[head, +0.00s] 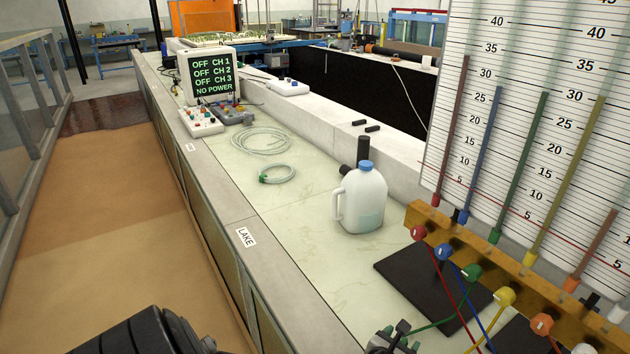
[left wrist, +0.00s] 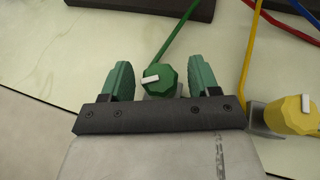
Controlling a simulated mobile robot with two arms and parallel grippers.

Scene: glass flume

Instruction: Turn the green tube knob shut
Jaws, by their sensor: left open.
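In the left wrist view, a green knob (left wrist: 160,80) with a white pointer sits between the two teal-padded fingers of my left gripper (left wrist: 161,78). The gripper is open, with a gap visible on both sides of the knob. The pointer lies nearly level, tilted slightly. A green tube (left wrist: 178,32) runs up and away from it. In the head view my left gripper (head: 392,341) shows only partly at the bottom edge, at the end of the green tube (head: 440,325). Another green knob (head: 471,272) sits on the wooden manifold. My right gripper is not in view.
A yellow knob (left wrist: 292,115) stands close to the right of the gripper. Red (head: 452,285) and blue (head: 473,300) tubes cross a black mat (head: 410,275). A jug (head: 361,203) and coiled hoses (head: 262,140) stand farther back. The bench left of the gripper is clear.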

